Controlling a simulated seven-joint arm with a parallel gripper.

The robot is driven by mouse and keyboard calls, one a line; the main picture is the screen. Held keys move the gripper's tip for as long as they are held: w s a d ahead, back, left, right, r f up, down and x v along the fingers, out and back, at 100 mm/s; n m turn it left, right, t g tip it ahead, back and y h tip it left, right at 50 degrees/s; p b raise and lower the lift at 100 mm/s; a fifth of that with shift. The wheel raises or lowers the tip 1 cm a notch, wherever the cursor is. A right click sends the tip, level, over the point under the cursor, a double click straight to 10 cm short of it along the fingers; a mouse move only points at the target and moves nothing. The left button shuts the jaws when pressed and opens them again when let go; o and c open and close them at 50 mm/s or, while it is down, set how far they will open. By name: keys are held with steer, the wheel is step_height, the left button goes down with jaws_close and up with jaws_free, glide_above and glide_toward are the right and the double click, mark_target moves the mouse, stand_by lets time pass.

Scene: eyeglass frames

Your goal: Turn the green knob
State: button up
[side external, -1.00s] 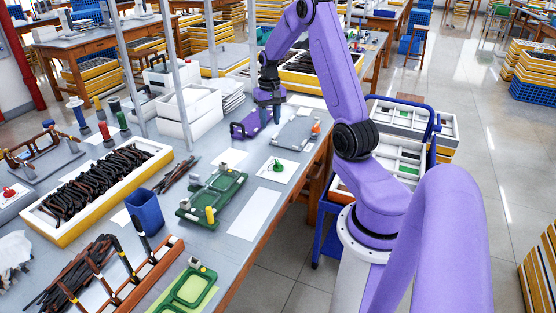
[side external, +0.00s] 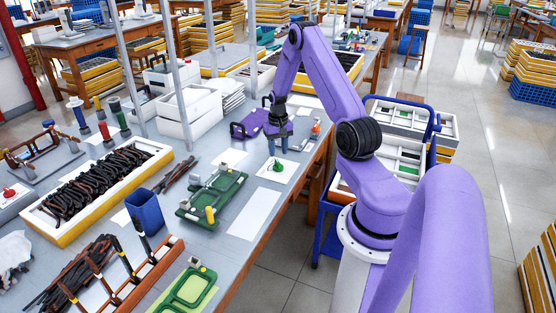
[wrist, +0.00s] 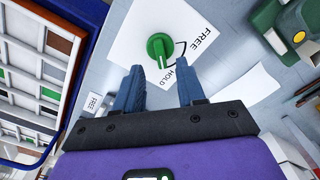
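The green knob (wrist: 160,48) stands on a white card marked FREE and HOLD (wrist: 185,22) in the wrist view. In the side view the knob (side external: 278,166) sits on its card near the table's front edge. My gripper (wrist: 163,78) has two blue fingers spread apart with nothing between them. The knob is just beyond the fingertips in the wrist view, roughly centred between them. In the side view my gripper (side external: 278,150) hangs close above and behind the knob; I cannot tell whether it touches.
A green fixture (side external: 212,198) with a yellow piece lies left of the knob. A purple fixture (side external: 248,124) and a grey plate lie behind. A blank white sheet (side external: 256,214) lies in front. A cart with trays (side external: 385,175) stands beyond the table edge at right.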

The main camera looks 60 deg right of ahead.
mark_target(278, 162)
steer(key=shift+f, duration=2.45)
jaws_close()
